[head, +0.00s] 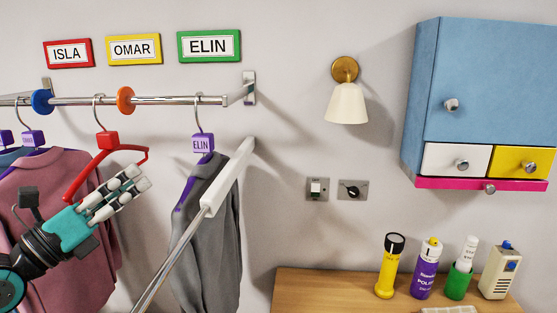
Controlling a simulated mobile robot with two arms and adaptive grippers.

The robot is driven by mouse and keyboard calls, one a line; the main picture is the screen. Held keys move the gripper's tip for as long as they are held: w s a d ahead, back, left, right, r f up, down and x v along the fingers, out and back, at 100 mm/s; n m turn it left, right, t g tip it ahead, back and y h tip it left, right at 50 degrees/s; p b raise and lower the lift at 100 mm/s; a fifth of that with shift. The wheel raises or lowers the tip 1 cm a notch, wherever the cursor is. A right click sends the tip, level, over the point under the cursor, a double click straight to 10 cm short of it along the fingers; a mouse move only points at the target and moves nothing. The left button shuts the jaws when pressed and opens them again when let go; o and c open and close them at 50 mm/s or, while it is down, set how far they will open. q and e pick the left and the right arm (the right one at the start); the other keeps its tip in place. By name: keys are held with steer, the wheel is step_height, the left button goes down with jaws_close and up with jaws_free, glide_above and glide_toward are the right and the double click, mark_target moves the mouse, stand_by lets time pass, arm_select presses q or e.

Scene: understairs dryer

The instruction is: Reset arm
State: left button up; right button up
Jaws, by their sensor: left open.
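My left gripper (122,193) comes in from the lower left, its fingers pointing up and to the right. Whether the fingers touch the hanger or sweater cannot be told. The red hanger hangs by its hook from the metal rail (180,100). My right gripper is not in view.
A grey garment (205,250) hangs under the ELIN sign (209,46). A white-ended pole (228,180) slants in front of it. A wooden surface (330,285) holds a yellow flashlight (387,265) and several items. A blue cabinet (485,80) hangs at right.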

arm_select(q)
steer(key=s+a+f+n+g+y, duration=0.1)
steer(key=s+a+f+n+y, duration=0.15)
steer(key=f+n+y, duration=0.55)
steer(key=s+a+f+n+g+y, duration=0.1)
steer(key=s+a+f+n+y, duration=0.2)
steer(key=f+n, duration=0.85)
steer(key=s+a+f+n+g+y, duration=0.1)
steer(key=a+f+n+y, duration=0.1)
steer(key=f+n+y, duration=0.85)
steer(key=s+d+f+n+g+h, duration=0.3)
steer(key=s+d+f+g+h, duration=0.25)
steer(key=s+d+f, duration=0.35)
steer(key=s+d+f+n+g+h, duration=0.2)
steer(key=s+d+f+g+h, duration=0.35)
steer(key=s, duration=0.55)
step_height(320, 180, down, 29)
steer(key=s+a+g+y, duration=0.1)
steer(key=s+g, duration=0.1)
steer(key=s+a+f+g, duration=0.1)
steer(key=s+a+f, duration=0.2)
steer(key=s+f, duration=1.2)
steer(key=shift+s+f, duration=0.2)
steer(key=shift+s, duration=0.5)
